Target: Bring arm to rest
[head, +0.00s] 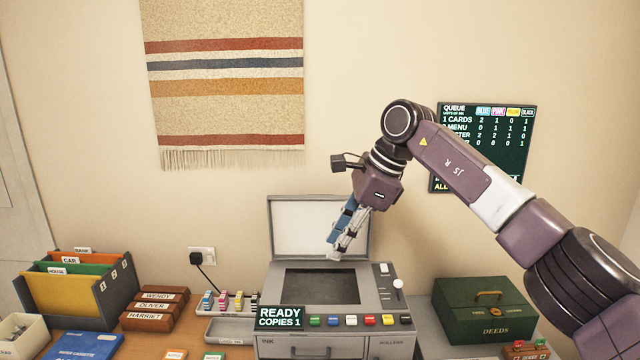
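My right arm comes in from the right and reaches over the grey copier (390,300), elbow bent up. My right gripper (334,254) points down in front of the copier's raised lid (310,215), above its dark glass bed (320,286). Its fingers look close together, with a blue part along their left side. I cannot tell whether that is part of the gripper or something held, nor whether the fingers are open or shut. My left gripper is not in view.
The copier's sign (281,317) reads "READY COPIES 1". A green deeds box (485,312) stands at right; a card file (70,290), wooden name blocks (155,308) and an ink tray (228,330) at left. A queue board (510,150) hangs behind my arm.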

